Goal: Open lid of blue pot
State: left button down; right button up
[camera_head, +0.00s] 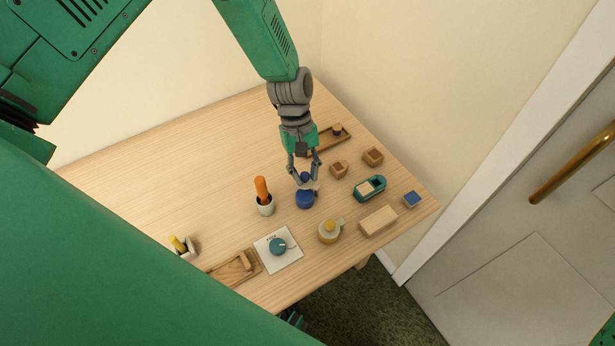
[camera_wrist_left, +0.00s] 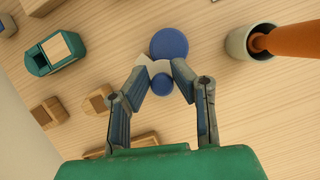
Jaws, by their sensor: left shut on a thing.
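The blue pot (camera_head: 305,200) stands on the wooden table, right of the orange-handled cup. It also shows as a round blue shape in the left wrist view (camera_wrist_left: 168,42). My left gripper (camera_head: 305,184) comes down from above at the pot's far side. Its fingers are shut on a small blue round part (camera_wrist_left: 162,85), which looks like the lid's knob. A pale piece shows at the fingertips and hides part of the pot. I cannot tell whether the lid touches the pot. My right gripper is out of view.
The cup with an orange handle (camera_head: 265,208) stands close left. A cream cup with yellow top (camera_head: 329,232), a white card with teal knob (camera_head: 278,246), a teal container (camera_head: 369,188) and small wooden boxes (camera_head: 373,156) surround the pot. The table's left rear is clear.

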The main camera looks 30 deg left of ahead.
pick_arm(q)
jog(key=m, duration=0.2)
jog(key=w+m+y+b, duration=0.1)
jog(key=w+m+g, duration=0.1)
jog(key=m, duration=0.1)
jog(key=shift+w+a+f+m+y, duration=0.1)
jog(key=shift+a+f+m+y, duration=0.1)
jog(key=shift+a+m+y, duration=0.15)
jog(key=m, duration=0.1)
jog(key=w+m+y+b, duration=0.1)
jog(key=shift+d+r+m, duration=0.1)
jog(key=shift+d+m, duration=0.25)
jog(key=shift+d, duration=0.05)
jog(key=shift+w+m+y, duration=0.15)
jog(key=shift+m+y, duration=0.2)
jog(key=shift+m, duration=0.05)
jog(key=shift+r, duration=0.1)
jog(key=c, duration=1.4)
grip_release()
jog(key=shift+o, duration=0.2)
